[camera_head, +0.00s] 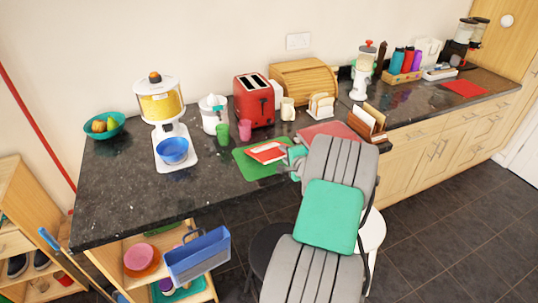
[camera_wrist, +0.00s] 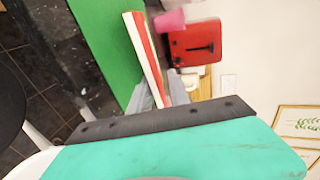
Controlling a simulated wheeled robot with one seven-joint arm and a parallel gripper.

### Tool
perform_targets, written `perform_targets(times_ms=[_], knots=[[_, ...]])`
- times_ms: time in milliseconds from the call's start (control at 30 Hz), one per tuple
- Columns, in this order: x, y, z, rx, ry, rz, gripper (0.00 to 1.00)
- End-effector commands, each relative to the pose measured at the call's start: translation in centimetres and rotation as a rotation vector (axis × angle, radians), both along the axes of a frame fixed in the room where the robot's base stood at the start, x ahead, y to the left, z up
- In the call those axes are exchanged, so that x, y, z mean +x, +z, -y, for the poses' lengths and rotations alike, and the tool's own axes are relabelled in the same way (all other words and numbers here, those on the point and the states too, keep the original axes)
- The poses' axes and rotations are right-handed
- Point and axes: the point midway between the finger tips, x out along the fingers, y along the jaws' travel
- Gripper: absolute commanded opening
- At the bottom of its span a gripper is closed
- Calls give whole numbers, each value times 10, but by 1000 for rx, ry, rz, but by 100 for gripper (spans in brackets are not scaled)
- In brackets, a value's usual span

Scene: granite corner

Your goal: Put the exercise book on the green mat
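The exercise book (camera_head: 266,152), red and white, is over the green mat (camera_head: 254,172) on the dark counter. My gripper (camera_head: 294,155) is at the book's right end, partly hidden behind my arm. In the wrist view my gripper (camera_wrist: 162,92) has its two grey fingers on either side of the book (camera_wrist: 146,55), closed on its near end. The book shows nearly edge-on there, with the green mat (camera_wrist: 105,45) beside it. I cannot tell whether the book touches the mat.
A green cup (camera_head: 223,132) and a pink cup (camera_head: 245,130) stand just behind the mat, with the red toaster (camera_head: 254,98) beyond. A letter rack (camera_head: 367,122) stands right. The counter's front left is clear.

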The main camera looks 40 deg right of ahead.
Motion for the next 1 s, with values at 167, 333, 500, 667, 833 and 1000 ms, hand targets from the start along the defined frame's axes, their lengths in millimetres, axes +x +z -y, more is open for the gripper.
perform_targets(times_ms=[167,333,500,667,833,1000], knots=[[-19,10,-6,-1,-1,2,22],[-22,9,-8,-1,0,1,22],[-22,10,-8,-2,0,2,22],[-30,41,-9,-4,-2,3,22],[-44,72,-14,-4,-1,2,22],[-49,80,-17,-1,0,1,22]])
